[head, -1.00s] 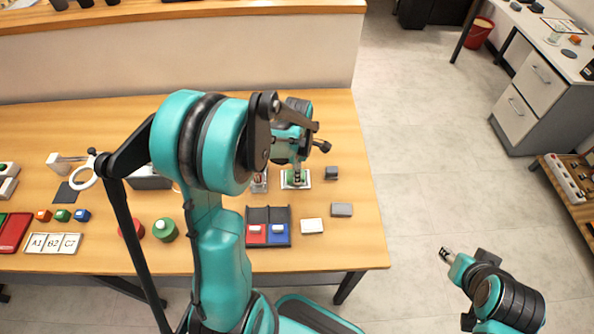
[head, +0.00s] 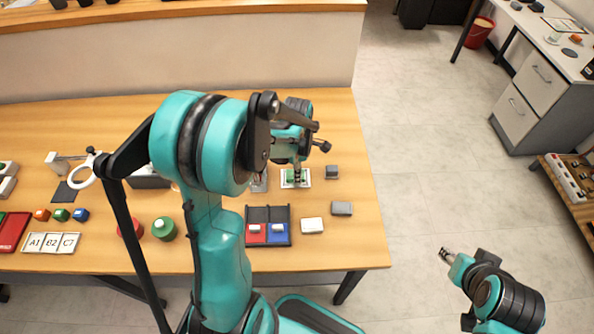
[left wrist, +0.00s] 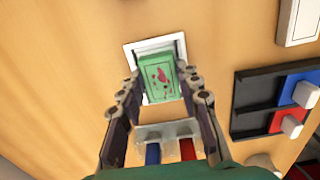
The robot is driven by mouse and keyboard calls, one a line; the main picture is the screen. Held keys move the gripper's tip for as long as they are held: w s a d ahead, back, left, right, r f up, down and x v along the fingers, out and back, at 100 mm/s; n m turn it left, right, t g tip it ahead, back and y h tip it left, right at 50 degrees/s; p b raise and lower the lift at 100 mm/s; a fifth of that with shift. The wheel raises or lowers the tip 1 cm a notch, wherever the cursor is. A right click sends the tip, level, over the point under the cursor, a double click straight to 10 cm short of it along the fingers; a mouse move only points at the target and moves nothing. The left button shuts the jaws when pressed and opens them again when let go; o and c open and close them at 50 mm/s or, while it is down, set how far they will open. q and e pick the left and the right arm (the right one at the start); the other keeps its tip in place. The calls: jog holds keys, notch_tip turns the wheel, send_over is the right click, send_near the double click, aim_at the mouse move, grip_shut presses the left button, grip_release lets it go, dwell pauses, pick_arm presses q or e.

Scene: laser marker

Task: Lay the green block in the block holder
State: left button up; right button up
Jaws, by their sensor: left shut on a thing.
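The green block (head: 291,176) with red marks on its face sits between my left gripper's fingers. It also shows in the left wrist view (left wrist: 160,76). My left gripper (head: 297,168) is shut on it. The white square block holder (head: 305,184) lies on the table right under the block. Its rim shows around the block in the left wrist view (left wrist: 150,46). I cannot tell whether the block touches the holder's floor. My right gripper (head: 444,252) is away from the table at the lower right, too small to read.
A black tray (head: 269,214) with red and blue compartments is nearer me. Grey blocks (head: 332,172) (head: 341,208) and a white one (head: 312,225) lie to the right. A clear piece with blue and red bars (left wrist: 165,132) is beside the holder. The table's right edge is close.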

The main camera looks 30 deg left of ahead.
pick_arm(q)
jog(key=o, duration=1.3)
notch_tip(320, 180, up, 12)
jog(key=s+d+r+m+t, duration=0.1)
jog(key=s+d+m+t, duration=0.6)
jog(key=m, duration=1.7)
jog(key=s+d, duration=0.3)
jog(key=s, duration=0.1)
jog(key=shift+s+r, duration=0.15)
jog(key=shift+r, duration=0.15)
